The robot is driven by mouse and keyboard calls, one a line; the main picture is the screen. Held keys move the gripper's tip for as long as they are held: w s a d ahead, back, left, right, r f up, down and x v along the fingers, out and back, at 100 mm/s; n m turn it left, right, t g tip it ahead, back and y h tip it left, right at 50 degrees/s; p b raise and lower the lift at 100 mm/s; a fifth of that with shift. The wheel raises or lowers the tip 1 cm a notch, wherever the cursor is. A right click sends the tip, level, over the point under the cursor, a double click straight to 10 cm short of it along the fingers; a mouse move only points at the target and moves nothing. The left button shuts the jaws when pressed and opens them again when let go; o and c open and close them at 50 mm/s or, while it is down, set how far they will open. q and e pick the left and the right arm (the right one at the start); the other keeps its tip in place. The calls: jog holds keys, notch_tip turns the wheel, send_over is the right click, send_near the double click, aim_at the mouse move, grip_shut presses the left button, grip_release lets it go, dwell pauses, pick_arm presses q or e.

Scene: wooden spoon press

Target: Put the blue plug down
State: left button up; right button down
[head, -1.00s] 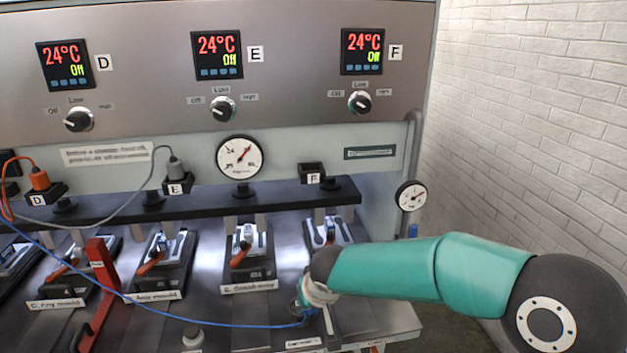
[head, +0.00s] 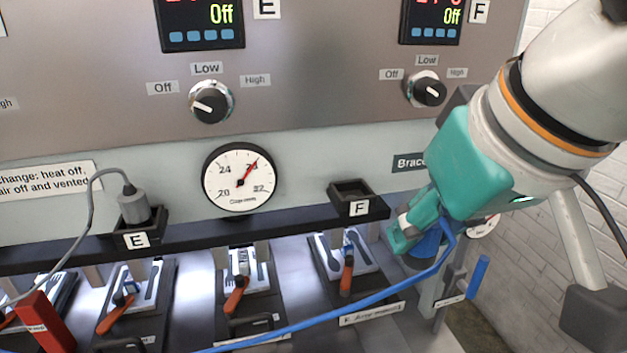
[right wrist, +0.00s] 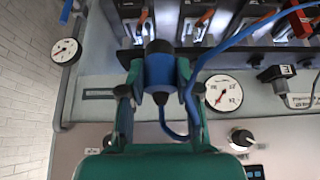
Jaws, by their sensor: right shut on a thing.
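The blue plug (head: 424,249) is held in my right gripper (head: 418,228), in the air to the right of the socket labelled F and in front of the machine. In the right wrist view the blue plug (right wrist: 158,74) sits between the two teal fingers, its dark end away from the palm. Its blue cable (head: 385,303) loops down and runs off to the lower left. The black F socket (head: 352,191) is empty and apart from the plug. My left gripper is not in view.
A grey plug (head: 133,205) stands in the E socket to the left. Moulds with orange-handled clamps (head: 236,293) line the bench below. A round gauge (head: 239,180) and control knobs (head: 427,90) are on the panel. A red bracket (head: 41,322) stands lower left.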

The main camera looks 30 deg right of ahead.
jog(key=shift+w+d+f, duration=0.1)
jog(key=shift+w+d, duration=0.05)
jog(key=shift+w, duration=0.15)
jog(key=shift+w+d+f+b, duration=0.1)
jog(key=shift+w+d+b, duration=0.05)
jog(key=shift+w+b, duration=0.5)
jog(key=w+d+p, duration=0.1)
jog(key=w, duration=0.4)
jog(key=w+d+p, duration=0.1)
jog(key=w, duration=0.4)
jog(key=w+d+p, duration=0.1)
jog(key=w, duration=0.4)
jog(key=shift+d+r+p, duration=0.25)
jog(key=shift+d+p, duration=0.1)
jog(key=shift+f+b, duration=0.6)
jog(key=shift+f, duration=1.2)
jog(key=shift+s, duration=0.1)
